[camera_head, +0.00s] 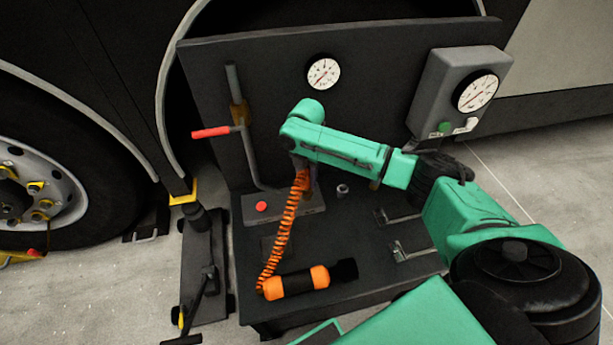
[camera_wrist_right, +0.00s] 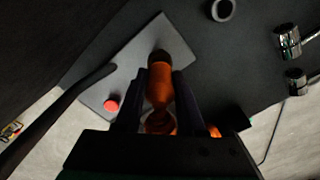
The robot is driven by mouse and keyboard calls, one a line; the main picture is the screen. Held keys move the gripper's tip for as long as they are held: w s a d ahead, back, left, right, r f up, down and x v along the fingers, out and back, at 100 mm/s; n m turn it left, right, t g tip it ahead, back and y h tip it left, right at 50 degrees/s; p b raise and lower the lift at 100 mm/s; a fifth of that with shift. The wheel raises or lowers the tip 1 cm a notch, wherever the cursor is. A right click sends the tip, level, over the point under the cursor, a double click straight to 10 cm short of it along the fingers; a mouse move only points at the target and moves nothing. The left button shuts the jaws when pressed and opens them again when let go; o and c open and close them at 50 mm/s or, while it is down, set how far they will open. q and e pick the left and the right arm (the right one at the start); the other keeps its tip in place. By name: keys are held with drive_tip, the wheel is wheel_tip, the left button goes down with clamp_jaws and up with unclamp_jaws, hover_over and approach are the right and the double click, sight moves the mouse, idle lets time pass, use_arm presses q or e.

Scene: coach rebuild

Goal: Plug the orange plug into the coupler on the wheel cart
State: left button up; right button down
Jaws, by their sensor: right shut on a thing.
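My right gripper (camera_head: 304,172) reaches in from the right above the dark cart (camera_head: 375,265). It is shut on the orange plug (camera_head: 302,180), and the arm partly hides the plug. In the right wrist view the plug (camera_wrist_right: 159,85) sits between the two dark fingers of the gripper (camera_wrist_right: 158,92), its dark tip over a grey plate (camera_wrist_right: 130,65). I cannot tell whether the tip touches the plate. A small metal fitting (camera_head: 342,189) stands on the cart, right of the gripper. I cannot tell for sure which part is the coupler. My left gripper is not in view.
An orange coiled hose (camera_head: 282,235) runs from the plug to an orange and black cylinder (camera_head: 298,281). A red-handled lever (camera_head: 212,132), a red button (camera_head: 262,207), a gauge box (camera_head: 455,90) and metal brackets (camera_head: 400,250) surround the arm. A wheel (camera_head: 45,180) is left.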

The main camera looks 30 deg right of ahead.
drive_tip(key=shift+f, duration=0.85)
drive_tip(key=shift+f, duration=0.15)
drive_tip(key=shift+c, duration=2.1)
unclamp_jaws()
